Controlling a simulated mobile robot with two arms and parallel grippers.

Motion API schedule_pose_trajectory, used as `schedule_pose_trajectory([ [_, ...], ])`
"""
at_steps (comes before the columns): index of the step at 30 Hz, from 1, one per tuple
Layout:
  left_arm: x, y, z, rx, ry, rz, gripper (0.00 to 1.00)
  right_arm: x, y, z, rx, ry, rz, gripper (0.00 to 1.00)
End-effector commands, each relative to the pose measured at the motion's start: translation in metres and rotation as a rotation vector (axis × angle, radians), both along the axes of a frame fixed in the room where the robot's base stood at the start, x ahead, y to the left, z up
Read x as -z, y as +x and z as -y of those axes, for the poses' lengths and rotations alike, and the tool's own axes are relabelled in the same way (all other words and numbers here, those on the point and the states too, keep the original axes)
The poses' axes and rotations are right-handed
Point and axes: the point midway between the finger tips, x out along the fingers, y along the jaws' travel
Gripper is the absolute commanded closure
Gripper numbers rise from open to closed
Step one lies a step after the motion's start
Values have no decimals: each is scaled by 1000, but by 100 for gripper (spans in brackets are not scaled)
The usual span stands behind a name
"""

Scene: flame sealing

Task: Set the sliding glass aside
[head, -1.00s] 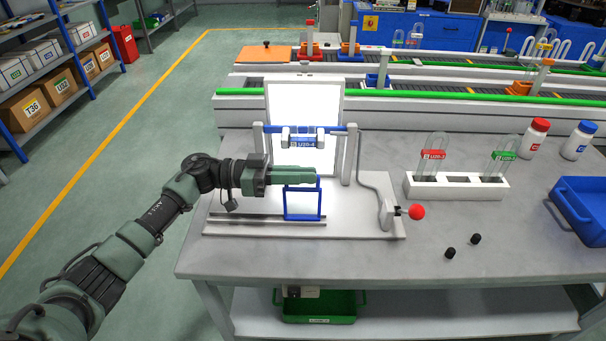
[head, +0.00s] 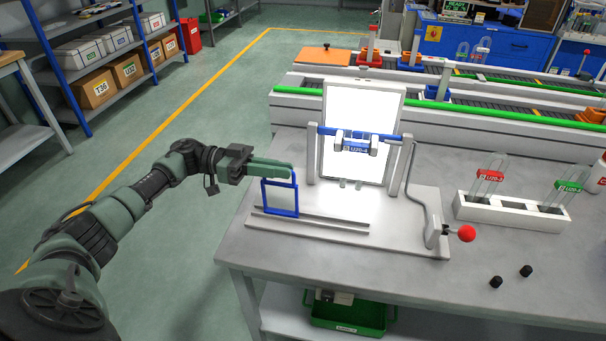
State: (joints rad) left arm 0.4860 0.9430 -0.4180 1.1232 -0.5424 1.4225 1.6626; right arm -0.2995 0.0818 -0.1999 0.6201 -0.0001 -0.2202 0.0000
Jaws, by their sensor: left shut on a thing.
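The sliding glass, a clear pane in a blue frame (head: 295,197), stands upright near the left end of its two rails (head: 310,226) on the white fixture. My left gripper (head: 286,170) comes in from the left and is shut on the top of the frame. To the right of the glass, the blue holder labelled U20-4 (head: 357,149) hangs on a crossbar in front of a bright white panel (head: 350,110). My right gripper is not in view.
A crank with a red knob (head: 466,234) is at the fixture's right. Beyond it stands a white rack (head: 510,212) with tubes labelled in red and green. Two black caps (head: 526,271) lie on the table. A conveyor runs behind.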

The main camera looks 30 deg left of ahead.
Motion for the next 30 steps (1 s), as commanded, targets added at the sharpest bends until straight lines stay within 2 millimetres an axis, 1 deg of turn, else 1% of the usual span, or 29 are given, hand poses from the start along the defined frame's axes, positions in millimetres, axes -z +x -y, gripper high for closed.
schedule_pose_trajectory([
  [1,3,-2,-5,1,3,-5,100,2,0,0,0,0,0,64],
  [4,3,-4,-10,1,2,-6,100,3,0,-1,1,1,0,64],
  [15,2,-4,-12,1,4,-6,100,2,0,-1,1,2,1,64],
  [16,2,-4,-12,1,4,-6,81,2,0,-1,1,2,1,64],
  [17,2,-4,-12,1,4,-6,72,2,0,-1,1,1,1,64],
  [18,2,-4,-12,1,4,-5,69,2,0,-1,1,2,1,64],
  [26,1,-4,-11,0,1,-2,69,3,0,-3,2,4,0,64],
  [30,2,-6,-19,0,2,-3,69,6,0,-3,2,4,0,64],
])
